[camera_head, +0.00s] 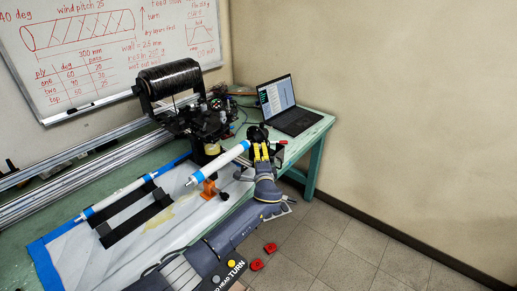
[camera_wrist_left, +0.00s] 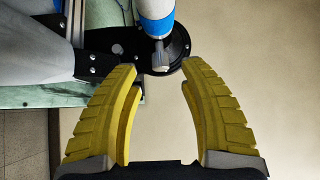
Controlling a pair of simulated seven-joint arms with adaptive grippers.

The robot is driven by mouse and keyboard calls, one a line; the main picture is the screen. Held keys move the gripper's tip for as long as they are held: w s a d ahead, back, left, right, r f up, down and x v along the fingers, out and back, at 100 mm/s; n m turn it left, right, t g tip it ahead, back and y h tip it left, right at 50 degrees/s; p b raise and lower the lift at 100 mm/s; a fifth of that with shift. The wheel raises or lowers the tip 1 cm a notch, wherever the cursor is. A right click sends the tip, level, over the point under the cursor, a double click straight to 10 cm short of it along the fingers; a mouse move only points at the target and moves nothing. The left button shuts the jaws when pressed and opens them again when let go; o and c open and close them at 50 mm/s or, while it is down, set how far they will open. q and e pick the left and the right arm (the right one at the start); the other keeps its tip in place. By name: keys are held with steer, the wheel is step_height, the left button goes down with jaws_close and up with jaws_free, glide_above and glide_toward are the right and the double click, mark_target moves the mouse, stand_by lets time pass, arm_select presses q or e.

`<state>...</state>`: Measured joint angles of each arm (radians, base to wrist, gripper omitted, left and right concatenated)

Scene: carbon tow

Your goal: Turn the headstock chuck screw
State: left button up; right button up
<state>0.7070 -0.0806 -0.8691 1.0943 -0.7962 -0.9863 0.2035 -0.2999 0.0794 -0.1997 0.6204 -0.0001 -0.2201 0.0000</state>
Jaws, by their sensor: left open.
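The headstock chuck (camera_head: 257,132) is a dark round part at the right end of the white mandrel (camera_head: 222,160), which has blue bands at its ends. In the left wrist view the chuck (camera_wrist_left: 181,45) is a black disc, with a small grey metal piece (camera_wrist_left: 160,58) below the blue band; I cannot tell whether this is the screw. My left gripper (camera_head: 262,152) has yellow fingers and is at the chuck. In the wrist view its open fingertips (camera_wrist_left: 160,66) stand on either side of the metal piece, with gaps at both sides. My right gripper is not in view.
A winding carriage with a black tow spool (camera_head: 169,80) stands behind the mandrel. A laptop (camera_head: 289,106) is on the green table (camera_head: 318,133) at the right. A black panel with buttons (camera_head: 232,268) is at the front. Red items (camera_head: 257,264) lie on the floor.

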arm_select(q)
steer(key=shift+w+a+r, duration=0.1)
steer(key=shift+w+a, duration=0.05)
steer(key=shift+w, duration=1.8)
steer(key=shift+o, duration=0.3)
jaws_close()
